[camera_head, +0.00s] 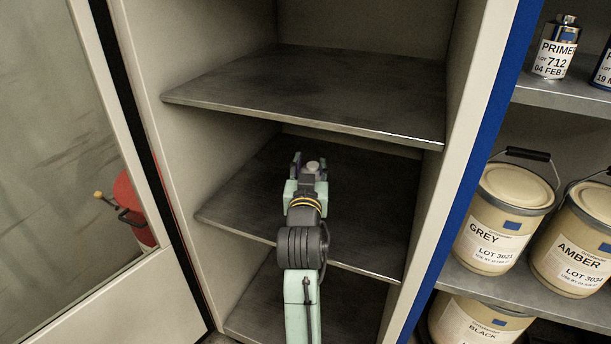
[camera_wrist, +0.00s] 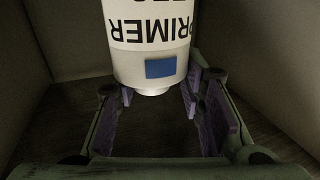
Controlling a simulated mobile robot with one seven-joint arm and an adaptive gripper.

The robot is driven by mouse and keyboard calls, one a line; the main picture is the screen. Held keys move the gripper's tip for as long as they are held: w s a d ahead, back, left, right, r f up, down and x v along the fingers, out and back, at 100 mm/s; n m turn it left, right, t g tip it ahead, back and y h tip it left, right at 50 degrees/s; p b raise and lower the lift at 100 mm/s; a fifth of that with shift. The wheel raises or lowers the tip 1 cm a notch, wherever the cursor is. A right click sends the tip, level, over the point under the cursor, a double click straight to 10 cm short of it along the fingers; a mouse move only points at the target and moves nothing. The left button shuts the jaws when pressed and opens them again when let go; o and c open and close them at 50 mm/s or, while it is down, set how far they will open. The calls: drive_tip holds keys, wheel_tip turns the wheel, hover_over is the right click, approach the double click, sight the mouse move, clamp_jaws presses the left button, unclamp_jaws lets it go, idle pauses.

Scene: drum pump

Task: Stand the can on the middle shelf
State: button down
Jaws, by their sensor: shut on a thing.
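The can (camera_wrist: 150,45) is white with black PRIMER lettering and a blue square. It fills the top middle of the wrist view, its lettering upside down there. My gripper (camera_head: 311,168) is shut on it, with purple-lined fingers (camera_wrist: 160,108) on either side. In the head view only a small pale end of the can (camera_head: 313,165) shows between the fingers. My gripper is inside the open cabinet, above the middle shelf (camera_head: 365,205) and below the upper shelf (camera_head: 320,90). I cannot tell whether the can touches the shelf.
The middle shelf is bare around my gripper. The cabinet's side walls and the upper shelf's front edge (camera_head: 300,122) bound the space. A lower shelf (camera_head: 255,310) lies beneath. An open door (camera_head: 150,290) stands left. At right, a rack holds paint pails (camera_head: 500,220) and another primer can (camera_head: 555,50).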

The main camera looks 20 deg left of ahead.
drive_tip(key=shift+w+a, duration=0.75)
drive_tip(key=shift+a, duration=0.05)
drive_tip(key=shift+f, duration=1.8)
drive_tip(key=shift+f, duration=0.15)
drive_tip(key=c, duration=1.1)
unclamp_jaws()
drive_tip(key=shift+f, duration=0.1)
drive_tip(key=shift+o, duration=0.2)
drive_tip(key=shift+r, duration=0.2)
drive_tip(key=v, duration=1.2)
